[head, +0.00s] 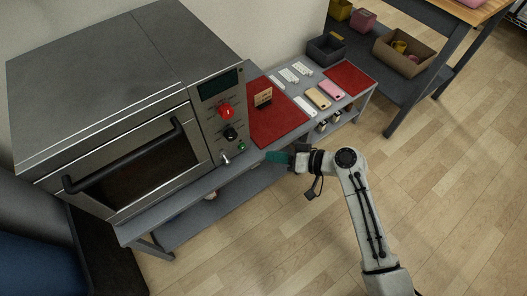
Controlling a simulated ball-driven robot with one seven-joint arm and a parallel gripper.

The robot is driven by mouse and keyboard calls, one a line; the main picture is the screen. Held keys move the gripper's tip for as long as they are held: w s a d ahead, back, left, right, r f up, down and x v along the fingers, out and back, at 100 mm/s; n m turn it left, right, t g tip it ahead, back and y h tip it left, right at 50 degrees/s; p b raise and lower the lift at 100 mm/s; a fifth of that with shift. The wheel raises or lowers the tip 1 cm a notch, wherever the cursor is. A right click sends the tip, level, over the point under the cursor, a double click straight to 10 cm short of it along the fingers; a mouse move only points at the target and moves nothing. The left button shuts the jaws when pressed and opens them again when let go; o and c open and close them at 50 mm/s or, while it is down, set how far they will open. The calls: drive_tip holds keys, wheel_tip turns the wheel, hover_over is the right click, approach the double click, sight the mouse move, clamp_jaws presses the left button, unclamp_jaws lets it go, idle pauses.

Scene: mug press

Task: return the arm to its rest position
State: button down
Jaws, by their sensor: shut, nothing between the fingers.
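My gripper (277,157) has teal fingers and is shut with nothing between them. It is stretched out to the left in the head view, at the front edge of the grey bench (185,210). It appears just right of the control panel of a large grey oven-like press (130,90). My arm (358,205) comes up from the bottom right, bent at a joint near the gripper. The panel has a red knob (225,111), a black knob (230,134), a small green button (241,147) and a small metal lever (225,159).
A red mat (277,122) with a small brown block (263,97) lies right of the press. A pink item (331,89), a tan item (317,98) and a second red mat (349,77) are farther right. A shelf table (455,45) stands at the top right. The floor (450,200) at right is clear.

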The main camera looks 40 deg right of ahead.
drive_tip(key=shift+s+d+r, duration=0.1)
drive_tip(key=shift+s+d, duration=0.1)
drive_tip(key=shift+s, duration=0.2)
idle(0.3)
drive_tip(key=s+a+f+n+g+h, duration=0.1)
drive_tip(key=s+a+f+g, duration=0.15)
drive_tip(key=s, duration=0.25)
drive_tip(key=s+a+f+n+g+h, duration=0.1)
drive_tip(key=s+n+g+h, duration=0.1)
drive_tip(key=s+g, duration=0.3)
drive_tip(key=s+d+r+g+h, duration=0.2)
drive_tip(key=s+h, duration=0.1)
drive_tip(key=s, duration=0.3)
drive_tip(key=s+d+r+g+h, duration=0.1)
drive_tip(key=s+d+h, duration=0.1)
drive_tip(key=s, duration=0.4)
wheel_tip(320, 180, up, 15)
drive_tip(key=p, duration=1.5)
drive_tip(key=shift+w, duration=0.45)
drive_tip(key=c, duration=1.8)
unclamp_jaws()
